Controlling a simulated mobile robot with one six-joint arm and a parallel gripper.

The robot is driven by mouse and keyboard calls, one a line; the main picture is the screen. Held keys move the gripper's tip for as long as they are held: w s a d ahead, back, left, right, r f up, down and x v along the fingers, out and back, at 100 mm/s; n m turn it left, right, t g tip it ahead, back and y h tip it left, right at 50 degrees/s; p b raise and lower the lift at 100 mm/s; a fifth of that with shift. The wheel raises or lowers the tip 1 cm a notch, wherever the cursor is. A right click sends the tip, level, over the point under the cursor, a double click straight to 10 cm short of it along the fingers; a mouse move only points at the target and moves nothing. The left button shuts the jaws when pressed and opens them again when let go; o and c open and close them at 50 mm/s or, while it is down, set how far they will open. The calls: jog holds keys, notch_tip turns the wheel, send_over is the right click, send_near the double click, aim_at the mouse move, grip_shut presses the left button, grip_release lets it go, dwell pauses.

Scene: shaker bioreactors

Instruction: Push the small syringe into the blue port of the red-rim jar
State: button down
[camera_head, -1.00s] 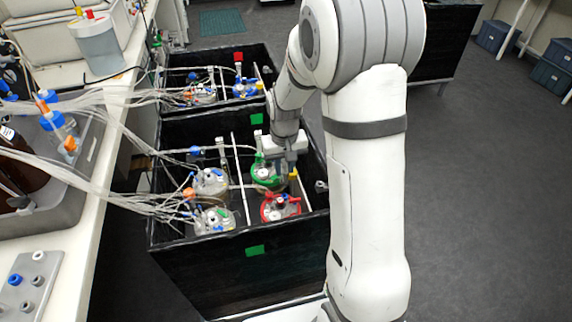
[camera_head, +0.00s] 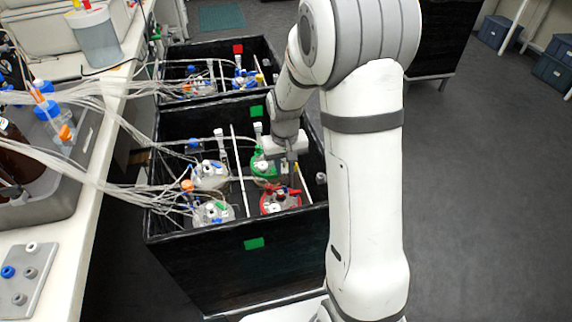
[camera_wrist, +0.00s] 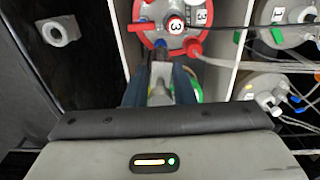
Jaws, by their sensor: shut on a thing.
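The red-rim jar (camera_head: 279,209) stands in the near black box, at its front right. It also shows at the top of the wrist view (camera_wrist: 197,47), with blue parts on its lid and a round white label reading 3. A small blue piece (camera_wrist: 160,43) on the lid's near side may be the blue port. My gripper (camera_wrist: 160,78) is shut on a pale, narrow piece, apparently the small syringe (camera_wrist: 160,70), just short of the jar's near rim in that picture. In the head view my gripper (camera_head: 291,180) is over the red-rim jar. Contact with the port cannot be made out.
A green-rim jar (camera_head: 262,164) stands just behind the red-rim jar. Two more jars (camera_head: 213,212) with tubing stand to the left, past a white divider rod (camera_head: 240,175). The black box's wall (camera_head: 240,275) surrounds them. Tubes run from the bench at left.

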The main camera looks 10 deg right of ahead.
jog(key=shift+f+b, duration=0.75)
jog(key=shift+f, duration=0.25)
dwell(1.1)
jog(key=c, duration=1.1)
grip_release()
jog(key=shift+c, duration=0.2)
jog(key=shift+r, duration=0.15)
notch_tip(320, 180, up, 8)
jog(key=shift+s+f, duration=0.1)
jog(key=shift+f, duration=0.1)
jog(key=s+r+t+p, duration=0.1)
jog(key=s+r+p, duration=0.1)
jog(key=s+r, duration=0.4)
jog(key=s+r+t+p, duration=0.1)
jog(key=s+r, duration=0.5)
jog(key=s, duration=0.8)
jog(key=shift+s+d+r+p, duration=0.2)
jog(key=shift+p, duration=0.4)
